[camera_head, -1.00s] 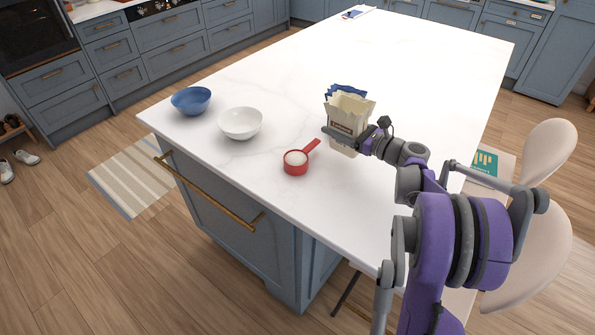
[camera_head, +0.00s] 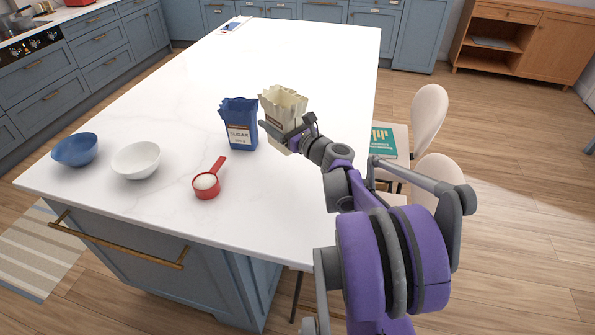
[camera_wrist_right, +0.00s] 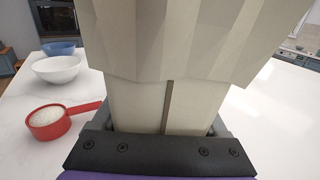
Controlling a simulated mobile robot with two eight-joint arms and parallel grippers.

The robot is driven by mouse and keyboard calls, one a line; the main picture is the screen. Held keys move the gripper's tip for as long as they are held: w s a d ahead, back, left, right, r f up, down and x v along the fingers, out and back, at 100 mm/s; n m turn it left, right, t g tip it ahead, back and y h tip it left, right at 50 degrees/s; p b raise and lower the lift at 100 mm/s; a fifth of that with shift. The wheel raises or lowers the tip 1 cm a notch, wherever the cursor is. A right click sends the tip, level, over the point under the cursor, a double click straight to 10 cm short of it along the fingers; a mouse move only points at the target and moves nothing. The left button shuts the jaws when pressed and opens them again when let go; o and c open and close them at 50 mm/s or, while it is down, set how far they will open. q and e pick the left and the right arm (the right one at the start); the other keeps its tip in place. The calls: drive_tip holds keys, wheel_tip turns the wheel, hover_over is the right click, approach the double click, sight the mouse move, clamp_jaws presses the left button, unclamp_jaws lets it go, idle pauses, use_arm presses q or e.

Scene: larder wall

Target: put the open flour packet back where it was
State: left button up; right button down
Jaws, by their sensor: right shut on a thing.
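The open flour packet (camera_head: 284,105) is cream with a jagged open top and a label on its front. My right gripper (camera_head: 286,131) is shut on it and holds it upright above or on the white island. The cream packet fills the middle of the right wrist view (camera_wrist_right: 165,45). Its base is partly hidden by the gripper, so I cannot tell whether it touches the worktop. A blue sugar packet (camera_head: 239,124), also open, stands just left of it. My left gripper is not in view.
A red scoop of white powder (camera_head: 207,183), a white bowl (camera_head: 136,160) and a blue bowl (camera_head: 75,149) stand left on the island (camera_head: 270,60). Chairs (camera_head: 428,115) and a green book (camera_head: 383,142) are at the right. The island's far part is mostly clear.

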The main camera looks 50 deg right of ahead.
drive_tip(key=s+d+m+g+h, duration=0.1)
drive_tip(key=s+d+m+h, duration=0.1)
drive_tip(key=s+h, duration=0.15)
drive_tip(key=f, duration=0.3)
drive_tip(key=f+b, duration=0.1)
drive_tip(key=f, duration=0.2)
drive_tip(key=s+d+f, duration=0.1)
drive_tip(key=f, duration=0.2)
drive_tip(key=shift+f+b, duration=0.15)
drive_tip(key=shift+b, duration=0.2)
drive_tip(key=shift+f, duration=0.15)
unclamp_jaws()
drive_tip(key=shift+r, duration=0.2)
